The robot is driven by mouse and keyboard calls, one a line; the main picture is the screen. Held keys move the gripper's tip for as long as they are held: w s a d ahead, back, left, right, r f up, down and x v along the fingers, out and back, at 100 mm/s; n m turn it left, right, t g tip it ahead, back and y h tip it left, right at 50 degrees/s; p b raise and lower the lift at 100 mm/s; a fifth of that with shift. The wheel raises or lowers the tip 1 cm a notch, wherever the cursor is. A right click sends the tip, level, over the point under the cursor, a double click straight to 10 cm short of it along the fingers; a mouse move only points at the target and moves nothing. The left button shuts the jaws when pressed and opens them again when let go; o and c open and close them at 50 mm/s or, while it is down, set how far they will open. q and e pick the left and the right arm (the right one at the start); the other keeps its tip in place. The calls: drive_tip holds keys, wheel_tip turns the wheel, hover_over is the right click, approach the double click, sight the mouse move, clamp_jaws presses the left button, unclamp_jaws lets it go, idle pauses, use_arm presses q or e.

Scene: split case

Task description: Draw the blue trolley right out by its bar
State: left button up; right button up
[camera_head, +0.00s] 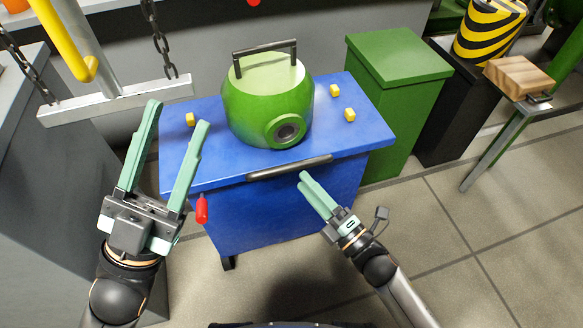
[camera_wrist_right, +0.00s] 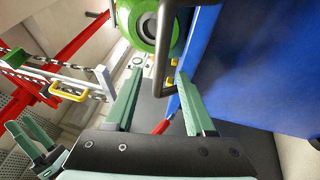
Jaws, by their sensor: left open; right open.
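The blue trolley (camera_head: 350,134) stands in the middle of the head view. Its dark bar (camera_head: 290,168) runs along the front edge of its top; in the right wrist view the bar (camera_wrist_right: 163,50) shows between and beyond the fingers. A green round casing (camera_head: 250,113) with a dark handle sits on the trolley. My left gripper (camera_head: 179,112) is open and empty at the trolley's left front corner, apart from the bar.
Several yellow blocks (camera_head: 335,90) lie on the trolley top. A red handle (camera_head: 202,209) hangs at its front left. A chained metal beam (camera_head: 115,101) hangs at left. A green cabinet (camera_head: 400,85) stands close at right. The tiled floor (camera_head: 430,240) in front is clear.

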sight(291, 171)
drive_tip(key=x, duration=0.6)
drive_tip(key=shift+w+b, duration=0.1)
drive_tip(key=shift+b, duration=0.25)
clamp_jaws()
idle(1.1)
